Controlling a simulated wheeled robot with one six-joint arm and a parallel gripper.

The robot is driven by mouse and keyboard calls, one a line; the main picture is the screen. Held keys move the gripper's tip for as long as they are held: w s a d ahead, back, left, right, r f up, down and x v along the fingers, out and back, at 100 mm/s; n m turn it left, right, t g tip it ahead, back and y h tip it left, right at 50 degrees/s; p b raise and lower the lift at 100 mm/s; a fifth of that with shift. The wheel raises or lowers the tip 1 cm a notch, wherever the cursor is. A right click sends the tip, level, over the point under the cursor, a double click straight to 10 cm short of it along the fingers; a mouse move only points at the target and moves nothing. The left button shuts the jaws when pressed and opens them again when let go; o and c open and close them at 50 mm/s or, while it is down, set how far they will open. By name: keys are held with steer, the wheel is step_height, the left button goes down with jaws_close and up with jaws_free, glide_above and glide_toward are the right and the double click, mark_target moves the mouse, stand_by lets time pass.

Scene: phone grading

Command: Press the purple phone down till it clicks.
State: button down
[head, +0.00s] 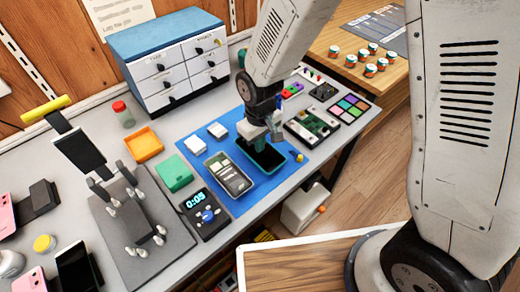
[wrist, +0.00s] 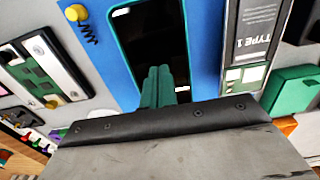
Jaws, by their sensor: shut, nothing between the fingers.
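A phone with a black screen and a teal rim (head: 262,160) lies face up on the blue mat (head: 216,141). It also shows in the wrist view (wrist: 148,38). I see no clearly purple phone; the one under my gripper looks teal. My gripper (head: 270,143) is shut and empty, pointing down over this phone. In the wrist view its closed fingertips (wrist: 160,84) overlap the phone's near end. I cannot tell whether they touch it. The fingers hide part of the phone.
Pink phones (head: 28,281) are at the far left, near a phone stand (head: 84,152). Green circuit boards (head: 311,124) and a color palette (head: 348,108) lie to the right. A drawer cabinet (head: 180,75) stands behind.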

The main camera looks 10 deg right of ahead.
mark_target(268, 159)
steer(key=shift+r, duration=0.1)
step_height(268, 159, up, 7)
stand_by(0.7)
steer(key=shift+s, duration=0.1)
stand_by(0.4)
steer(key=s+d+r+m+t, duration=0.1)
steer(key=s+d+r+m, duration=0.5)
steer(key=s+d+r, duration=1.3)
steer(key=shift+s+d+r+m, duration=0.15)
steer(key=shift+d+r+m, duration=0.25)
steer(key=shift+d+r, duration=0.4)
steer(key=shift+d+f, duration=0.1)
